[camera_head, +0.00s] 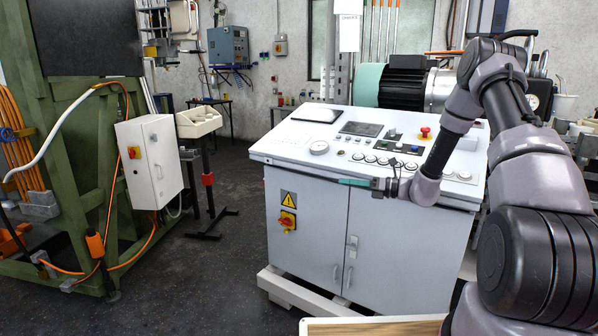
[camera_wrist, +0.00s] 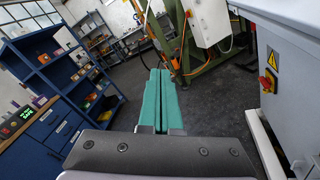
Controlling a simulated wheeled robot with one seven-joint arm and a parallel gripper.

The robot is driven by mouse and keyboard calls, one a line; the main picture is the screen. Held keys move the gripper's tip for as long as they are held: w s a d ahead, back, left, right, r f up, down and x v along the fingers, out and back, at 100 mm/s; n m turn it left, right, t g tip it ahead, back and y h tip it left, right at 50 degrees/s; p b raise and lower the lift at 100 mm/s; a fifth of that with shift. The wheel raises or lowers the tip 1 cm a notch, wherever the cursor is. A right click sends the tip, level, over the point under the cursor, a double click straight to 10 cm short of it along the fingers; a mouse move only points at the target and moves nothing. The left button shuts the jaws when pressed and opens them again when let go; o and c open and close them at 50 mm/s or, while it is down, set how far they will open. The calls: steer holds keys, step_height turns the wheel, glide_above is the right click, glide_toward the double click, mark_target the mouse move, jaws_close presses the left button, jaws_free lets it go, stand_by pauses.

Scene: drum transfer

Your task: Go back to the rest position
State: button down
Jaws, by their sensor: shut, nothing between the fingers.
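My gripper (camera_head: 355,182) shows in the head view in front of the control cabinet, with its green fingers pointing left. In the wrist view the two long green fingers (camera_wrist: 158,100) lie side by side and touch along their length. The gripper is shut and holds nothing. My arm reaches in from the right of the head view, bent at the elbow, with the wrist by the cabinet's front top edge. I cannot tell how far the fingers are from the cabinet front.
The white control cabinet (camera_head: 311,228) has a sloped panel with a red emergency button (camera_head: 425,132). A green frame (camera_head: 82,150) with a white box (camera_head: 150,162) stands left. Blue shelves (camera_wrist: 52,72) stand left in the wrist view.

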steer(key=s+a+r+n+g+h, duration=0.2)
steer(key=s+r+n+g+h, duration=0.4)
steer(key=s+r+n, duration=0.95)
steer(key=s+d+r+n+t+h, duration=0.3)
steer(key=s+d+r+n+h, duration=0.1)
steer(key=s, duration=0.5)
steer(key=s+d+r+n+t+h, duration=0.3)
steer(key=s+d+r+n+h, duration=0.1)
steer(key=s+d+r, duration=0.3)
steer(key=s+r+n, duration=0.1)
steer(key=s, duration=0.1)
steer(key=shift+s+r+t, duration=0.35)
steer(key=shift+t, duration=0.05)
